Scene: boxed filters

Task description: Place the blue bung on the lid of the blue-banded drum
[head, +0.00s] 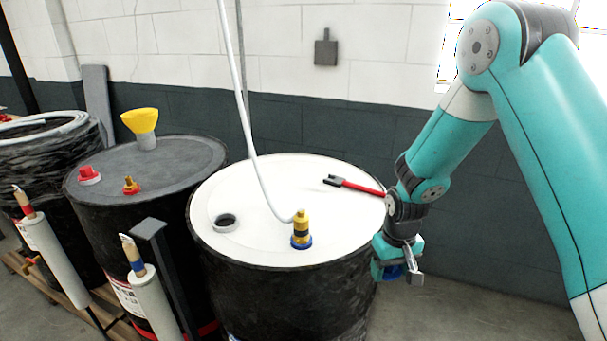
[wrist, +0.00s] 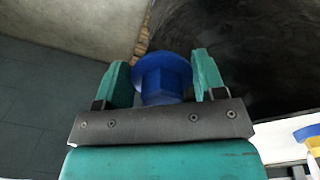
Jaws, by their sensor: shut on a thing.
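The blue bung (wrist: 163,78) is held between the two teal fingers of my gripper (wrist: 165,72) in the wrist view. In the head view my gripper (head: 398,270) hangs just right of the white-lidded drum, near rim height, with a bit of the bung (head: 392,272) showing. The drum's white lid (head: 265,190) carries an open ring-shaped port (head: 227,222) at left and a yellow fitting with a blue base (head: 302,232) near the front. A trace of blue shows low on this drum's side; most of any band is out of frame.
A red-handled tool (head: 355,186) lies on the white lid's right side. A hose (head: 240,90) rises from the yellow fitting. A grey-lidded drum (head: 180,155) with a yellow funnel (head: 141,122) and a red cap (head: 88,175) stands left. The lid's middle is clear.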

